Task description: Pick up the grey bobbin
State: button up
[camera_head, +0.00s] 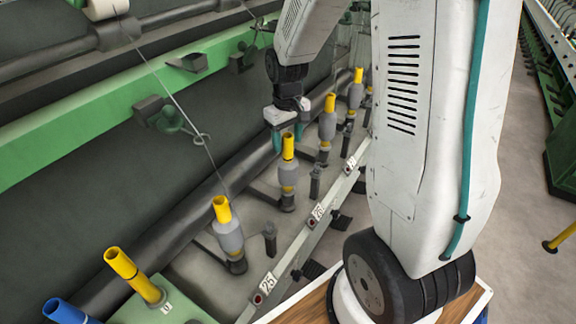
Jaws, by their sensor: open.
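Several grey bobbins with yellow tube tops stand upright in a row on the spinning frame. One grey bobbin (288,177) stands in the middle of the view, its yellow top just below my gripper. Another grey bobbin (229,238) is nearer, and other grey bobbins (327,126) (355,96) stand farther back. My gripper (288,137) points down with its teal fingers apart and nothing held. The fingers show on either side of the middle bobbin's yellow top; I cannot tell whether they are around it or behind it.
A pale rail (290,262) with number tags runs in front of the bobbins. A green beam (110,98) runs above. An open floor aisle lies at right.

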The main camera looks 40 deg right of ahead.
aim_at(288, 164)
jog(key=shift+f, duration=1.45)
grip_shut()
